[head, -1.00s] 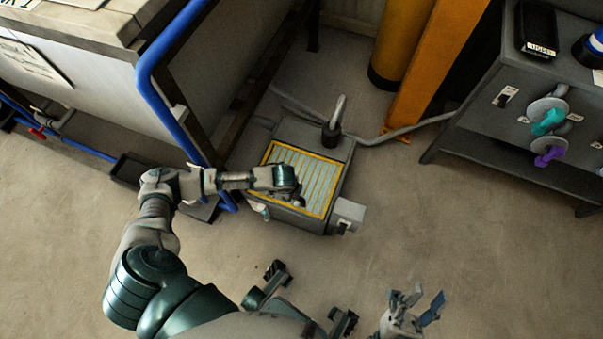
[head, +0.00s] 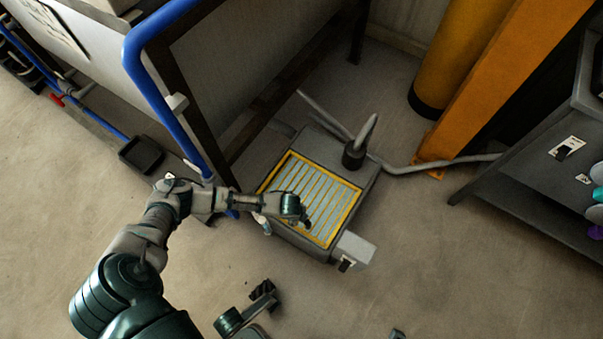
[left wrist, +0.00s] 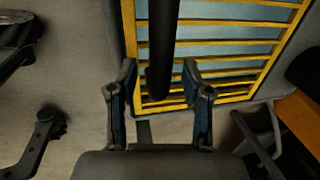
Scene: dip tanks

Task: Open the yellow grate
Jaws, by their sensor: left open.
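The yellow grate (head: 345,217) lies flat and closed over a grey floor box (head: 325,145), with pale slats inside its yellow frame. My left gripper (head: 300,220) is over the near part of the grate in the head view. In the left wrist view my left gripper (left wrist: 160,75) is open, its two fingers apart at the grate's edge (left wrist: 215,101). A dark bar (left wrist: 162,40) runs between the fingers in front of the slats; I cannot tell whether they touch it.
A blue pipe rail (head: 150,95) and a tank stand left of the box. A yellow post (head: 450,60) and an orange column (head: 500,75) stand behind right. A grey hose (head: 440,164) runs across the floor. A dark cabinet (head: 540,195) is at right.

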